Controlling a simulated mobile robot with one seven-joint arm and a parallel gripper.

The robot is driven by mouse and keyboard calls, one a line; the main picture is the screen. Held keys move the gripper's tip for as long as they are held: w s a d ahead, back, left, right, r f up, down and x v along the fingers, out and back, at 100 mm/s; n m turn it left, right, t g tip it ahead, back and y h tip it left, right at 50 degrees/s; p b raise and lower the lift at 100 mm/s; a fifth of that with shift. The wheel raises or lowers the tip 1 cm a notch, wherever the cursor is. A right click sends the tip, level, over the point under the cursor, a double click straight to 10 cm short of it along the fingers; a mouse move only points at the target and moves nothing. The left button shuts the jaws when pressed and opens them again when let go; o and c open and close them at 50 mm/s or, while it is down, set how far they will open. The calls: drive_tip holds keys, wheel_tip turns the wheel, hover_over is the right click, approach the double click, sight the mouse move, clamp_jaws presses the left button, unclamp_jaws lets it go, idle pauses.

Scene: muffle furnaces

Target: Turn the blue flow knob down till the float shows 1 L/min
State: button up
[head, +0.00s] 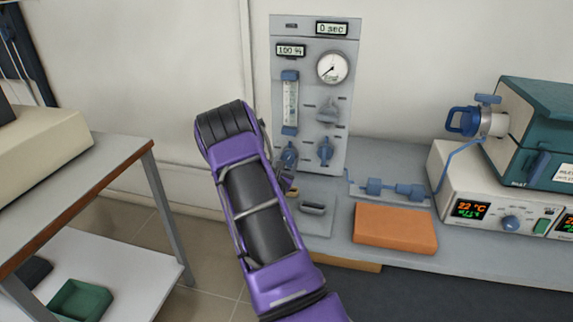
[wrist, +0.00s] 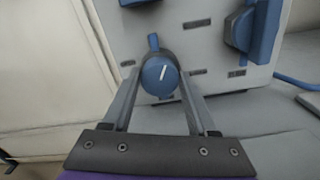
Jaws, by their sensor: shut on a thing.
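The blue flow knob (wrist: 160,75) is in the wrist view, with a white pointer line tilted a little right of upright. My gripper (wrist: 160,95) is shut on this knob, one finger on each side. In the head view the flow knob (head: 289,155) is partly behind my purple arm, at the lower left of the grey panel (head: 341,110). The flow tube (head: 290,102) with blue ends stands above the knob. Its float and scale are too small to read. My fingertips are mostly hidden in the head view.
Two other blue-grey knobs (head: 327,112) (head: 326,151) sit right of the tube. A gauge (head: 332,67) and displays are above. An orange block (head: 395,228) lies on the bench, with a furnace controller (head: 490,200) at right. A side table (head: 80,180) stands left.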

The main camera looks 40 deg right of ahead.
drive_tip(key=shift+m+b, duration=0.55)
drive_tip(key=shift+m, duration=1.25)
drive_tip(key=o, duration=1.4)
drive_tip(key=p+v, duration=0.1)
drive_tip(key=v, duration=1.6)
drive_tip(key=shift+s+a, duration=0.15)
drive_tip(key=shift+a, duration=0.1)
